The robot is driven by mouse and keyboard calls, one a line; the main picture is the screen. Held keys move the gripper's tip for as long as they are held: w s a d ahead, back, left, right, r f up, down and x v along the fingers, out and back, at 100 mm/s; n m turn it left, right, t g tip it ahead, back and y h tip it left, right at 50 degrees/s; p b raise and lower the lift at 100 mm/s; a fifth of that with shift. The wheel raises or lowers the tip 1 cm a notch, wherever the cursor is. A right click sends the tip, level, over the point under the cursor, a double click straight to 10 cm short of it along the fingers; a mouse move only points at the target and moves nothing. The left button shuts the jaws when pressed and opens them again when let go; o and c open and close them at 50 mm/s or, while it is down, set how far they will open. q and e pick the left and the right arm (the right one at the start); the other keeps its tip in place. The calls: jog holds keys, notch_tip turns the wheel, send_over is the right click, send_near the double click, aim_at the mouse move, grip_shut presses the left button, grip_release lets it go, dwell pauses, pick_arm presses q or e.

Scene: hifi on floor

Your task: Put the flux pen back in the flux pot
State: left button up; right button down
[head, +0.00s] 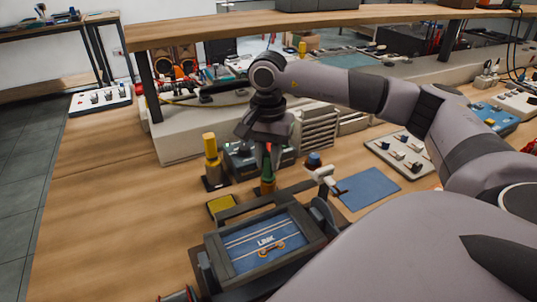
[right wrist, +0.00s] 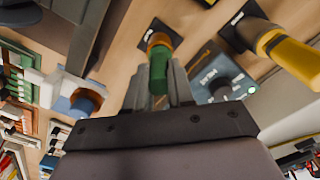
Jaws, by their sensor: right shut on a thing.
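The green flux pen (head: 267,172) is upright between the fingers of my right gripper (head: 268,150), which is shut on it. In the right wrist view, the pen (right wrist: 158,76) stands out from between the fingertips (right wrist: 160,92). The flux pot (head: 268,188) is a small orange-brown cup on a dark base, directly below the pen. In the right wrist view, the pot's rim (right wrist: 157,38) shows around the pen's far end. The pen's lower end is hidden, so I cannot tell how deep it sits. My left gripper is out of view.
A yellow tool (head: 211,150) stands in a dark base left of the pot. A dark station box (head: 240,163) is close behind. A white-and-blue tool (head: 320,172) stands to the right. A framed blue board (head: 243,254) is in front. Bare wood lies left.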

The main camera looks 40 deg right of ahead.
jog(key=shift+c, duration=1.7)
grip_release()
jog(key=shift+r+p, duration=2.7)
jog(key=shift+r, duration=0.8)
jog(key=shift+f, duration=0.1)
